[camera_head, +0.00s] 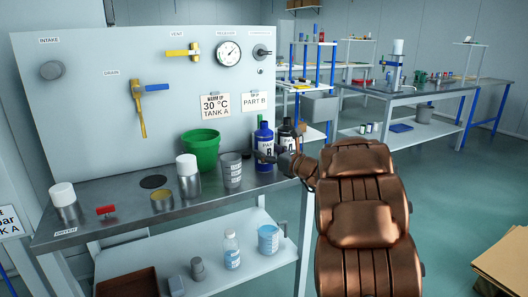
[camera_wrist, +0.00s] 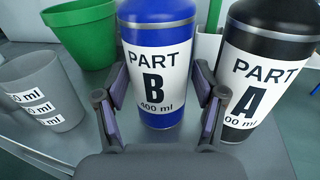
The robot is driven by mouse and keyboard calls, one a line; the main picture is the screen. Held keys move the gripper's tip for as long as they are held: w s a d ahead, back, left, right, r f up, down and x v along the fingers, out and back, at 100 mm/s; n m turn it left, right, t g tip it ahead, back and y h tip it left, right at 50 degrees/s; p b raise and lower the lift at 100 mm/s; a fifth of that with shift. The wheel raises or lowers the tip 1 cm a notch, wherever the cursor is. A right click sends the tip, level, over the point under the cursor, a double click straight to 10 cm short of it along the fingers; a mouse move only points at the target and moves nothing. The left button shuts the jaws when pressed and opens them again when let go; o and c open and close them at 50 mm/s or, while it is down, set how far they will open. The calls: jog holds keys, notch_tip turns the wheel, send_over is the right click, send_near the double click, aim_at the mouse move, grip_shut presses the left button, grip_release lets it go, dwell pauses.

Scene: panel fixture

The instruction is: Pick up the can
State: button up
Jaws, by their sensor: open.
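A blue bottle-shaped can (camera_head: 263,137) labelled PART B stands upright at the right end of the metal bench. It also shows in the wrist view (camera_wrist: 157,38). A black can (camera_head: 286,131) labelled PART A stands right beside it and shows at right in the wrist view (camera_wrist: 262,50). My gripper (camera_head: 268,157) is open in front of the blue can. In the wrist view its two fingers (camera_wrist: 161,88) show on either side of the blue can's lower part; I cannot tell whether either touches. Part of both cans is hidden by my gripper.
A grey measuring cup (camera_head: 232,170) and a green bucket (camera_head: 202,148) stand left of the blue can. The upright panel (camera_head: 100,95) with valves and a gauge rises behind.

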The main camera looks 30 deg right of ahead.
jog(key=shift+w, duration=0.1)
jog(key=c, duration=1.3)
